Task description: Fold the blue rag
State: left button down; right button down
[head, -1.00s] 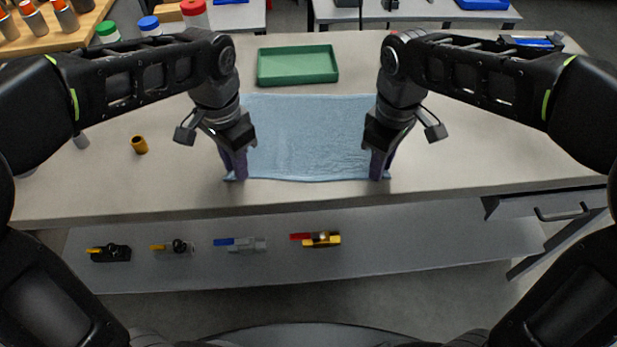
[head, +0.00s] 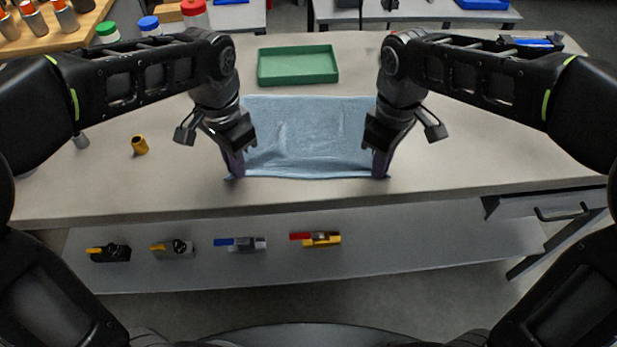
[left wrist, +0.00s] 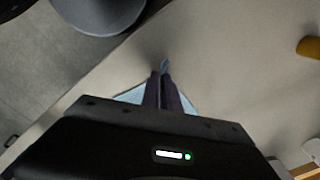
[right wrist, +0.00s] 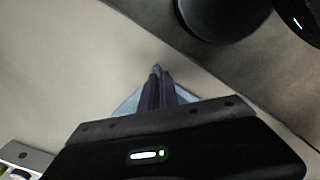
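The blue rag (head: 308,135) lies spread on the table between my two arms, with soft wrinkles across its middle. My left gripper (head: 235,176) is at its near left corner and my right gripper (head: 380,176) is at its near right corner. In the left wrist view the left fingers (left wrist: 164,78) are together with a bit of blue cloth between their tips. In the right wrist view the right fingers (right wrist: 157,74) are likewise together on a bit of cloth. The near edge runs between the two grippers. Parts of the rag's sides are hidden behind my grippers.
A green tray (head: 298,80) stands just behind the rag. A yellow-brown cylinder (head: 139,145) is on the table to the left. The table's front edge is close to the grippers. Several valves, one with a red handle (head: 316,239), lie on the lower shelf.

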pick_arm(q)
jog(key=shift+a, duration=0.1)
pick_arm(e)
jog(key=shift+d, duration=0.1)
